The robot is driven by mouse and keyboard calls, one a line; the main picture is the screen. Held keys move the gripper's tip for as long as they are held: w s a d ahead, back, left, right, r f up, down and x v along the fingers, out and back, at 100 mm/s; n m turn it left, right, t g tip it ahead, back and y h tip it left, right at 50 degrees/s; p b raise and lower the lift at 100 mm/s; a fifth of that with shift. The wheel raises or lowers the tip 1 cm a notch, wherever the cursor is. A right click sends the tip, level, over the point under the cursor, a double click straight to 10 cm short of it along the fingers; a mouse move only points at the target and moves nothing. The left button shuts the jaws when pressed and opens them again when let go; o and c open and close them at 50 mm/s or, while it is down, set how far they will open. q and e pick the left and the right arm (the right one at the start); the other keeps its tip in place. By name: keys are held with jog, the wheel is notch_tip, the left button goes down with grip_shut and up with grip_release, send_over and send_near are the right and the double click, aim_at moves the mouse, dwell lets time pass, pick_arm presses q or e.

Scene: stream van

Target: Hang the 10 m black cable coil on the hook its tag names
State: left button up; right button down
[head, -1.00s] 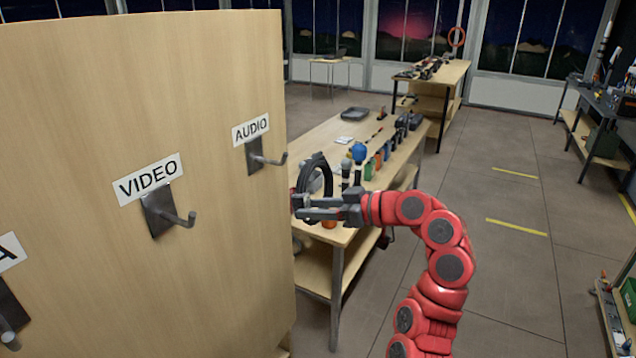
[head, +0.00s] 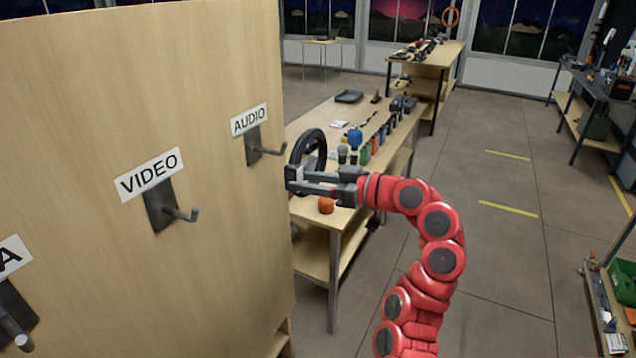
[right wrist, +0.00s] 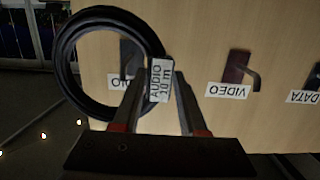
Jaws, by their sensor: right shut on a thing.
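The black cable coil (head: 308,152) is held by my right gripper (head: 303,182), to the right of the wooden panel's edge. In the right wrist view the coil (right wrist: 66,65) hangs between the fingertips (right wrist: 158,85), and its white tag (right wrist: 161,80) reads AUDIO 10 m. The AUDIO hook (head: 262,148) is on the panel, bare, just left of the coil. The VIDEO hook (head: 172,207) is bare, nearer to me. A third hook (head: 14,325) at the lower left is under a label partly cut off; the right wrist view shows DATA. My left gripper is not in view.
The wooden panel (head: 110,90) fills the left side. Behind the coil stands a workbench (head: 305,228) with several small items and an orange object (head: 326,205) near its front edge. The floor (head: 500,270) on the right is open.

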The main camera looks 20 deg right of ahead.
jog(key=f+x, duration=0.1)
jog(key=x, duration=1)
dwell(0.6)
jog(key=shift+s, duration=0.1)
jog(key=shift+c, duration=1.8)
grip_release()
jog(key=shift+d, duration=0.1)
jog(key=f+b+v, duration=0.1)
jog(key=b+v, duration=0.6)
jog(key=v, duration=1.8)
jog(key=shift+s+f, duration=0.15)
jog(key=shift+s, duration=0.1)
